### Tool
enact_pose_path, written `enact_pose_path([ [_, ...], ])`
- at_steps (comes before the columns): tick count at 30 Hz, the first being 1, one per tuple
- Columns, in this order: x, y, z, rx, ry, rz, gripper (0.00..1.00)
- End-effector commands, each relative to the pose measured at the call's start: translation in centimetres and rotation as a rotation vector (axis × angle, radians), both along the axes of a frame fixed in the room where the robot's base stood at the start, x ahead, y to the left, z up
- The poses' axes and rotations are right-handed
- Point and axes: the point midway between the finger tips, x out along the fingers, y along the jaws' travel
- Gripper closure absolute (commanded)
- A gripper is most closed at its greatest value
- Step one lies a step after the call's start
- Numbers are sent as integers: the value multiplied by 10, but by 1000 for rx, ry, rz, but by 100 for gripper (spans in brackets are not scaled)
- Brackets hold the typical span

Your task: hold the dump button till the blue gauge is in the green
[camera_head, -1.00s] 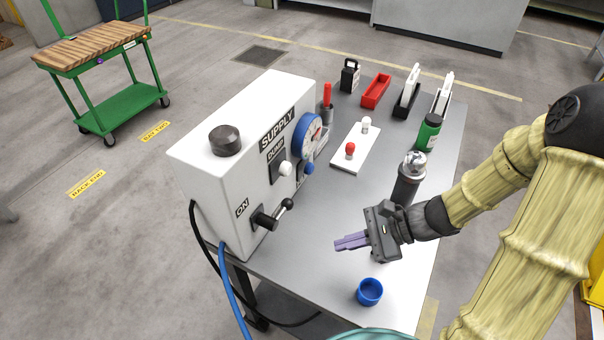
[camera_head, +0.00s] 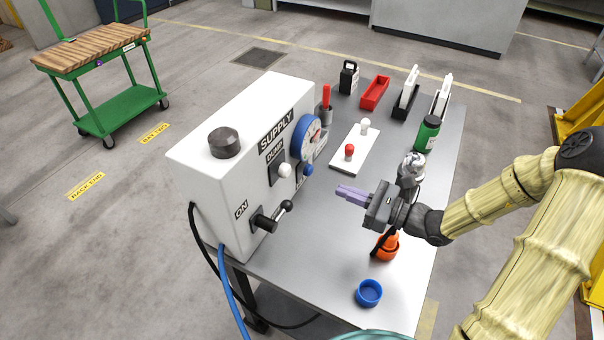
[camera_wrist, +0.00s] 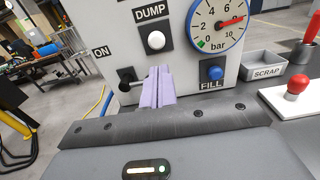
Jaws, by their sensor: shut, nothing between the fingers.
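The dump button (camera_head: 285,170) is a white round knob on the front of the white supply box (camera_head: 225,110). In the wrist view the dump button (camera_wrist: 156,40) sits just above my fingertips, under the DUMP label. The blue-rimmed gauge (camera_head: 307,136) is to its right. In the wrist view the gauge (camera_wrist: 217,24) has its red needle pointing right, near 8, away from the green mark at lower left. My gripper (camera_head: 340,190) is shut and empty, its purple fingers pointing at the box. It appears apart from the button; the wrist view also shows the fingers (camera_wrist: 157,75).
A blue FILL button (camera_wrist: 215,73) is below the gauge, and a black lever (camera_head: 275,215) is below left of the dump button. A blue cup (camera_head: 369,292) and an orange object (camera_head: 386,246) stand near my gripper. A white plate with red and white knobs (camera_head: 352,155) lies beyond.

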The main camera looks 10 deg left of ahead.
Motion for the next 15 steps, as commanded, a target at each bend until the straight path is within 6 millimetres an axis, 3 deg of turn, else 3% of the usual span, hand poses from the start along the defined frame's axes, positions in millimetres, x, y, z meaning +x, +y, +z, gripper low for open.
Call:
enact_pose_path([
  [15, 30, 86, 3, 2, 2, 2, 100],
])
